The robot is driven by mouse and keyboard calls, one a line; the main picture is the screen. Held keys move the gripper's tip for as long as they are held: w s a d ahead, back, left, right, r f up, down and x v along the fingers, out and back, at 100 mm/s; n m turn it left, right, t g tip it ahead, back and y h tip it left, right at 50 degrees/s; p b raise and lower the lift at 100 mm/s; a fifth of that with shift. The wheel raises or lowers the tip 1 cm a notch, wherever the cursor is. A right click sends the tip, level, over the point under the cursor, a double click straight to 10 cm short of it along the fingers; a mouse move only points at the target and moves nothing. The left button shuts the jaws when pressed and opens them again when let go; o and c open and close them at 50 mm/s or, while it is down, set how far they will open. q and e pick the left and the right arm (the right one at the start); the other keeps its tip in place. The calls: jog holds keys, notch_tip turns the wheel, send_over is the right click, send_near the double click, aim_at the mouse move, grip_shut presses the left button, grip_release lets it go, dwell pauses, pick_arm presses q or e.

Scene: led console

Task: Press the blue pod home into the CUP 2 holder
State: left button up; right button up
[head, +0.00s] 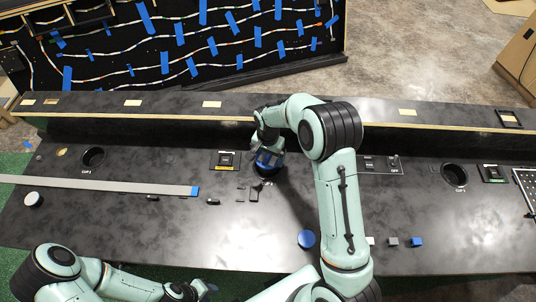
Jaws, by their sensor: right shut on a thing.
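My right gripper (266,148) is at the middle round holder (277,172) on the dark console. It is shut on the blue pod (266,160), which sits at or just above the holder's opening. The gripper partly hides the pod and the holder, so I cannot tell how deep the pod is. The label of this holder is too small or hidden to read. My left gripper (207,288) is low in the picture, near the console's front edge, away from the pod. Its fingers are too small to tell whether they are open.
Other empty round holders are at the left (93,156) and right (454,175). A blue disc (307,239), a grey cube (393,241) and a blue cube (417,242) lie near the front. A long grey strip (100,185) and a white disc (33,200) lie at left.

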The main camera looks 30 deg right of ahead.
pick_arm(q)
jog(key=shift+s+f+b, duration=0.3)
jog(key=shift+s+f, duration=0.1)
jog(key=shift+f, duration=0.05)
pick_arm(e)
jog(key=shift+f, duration=0.75)
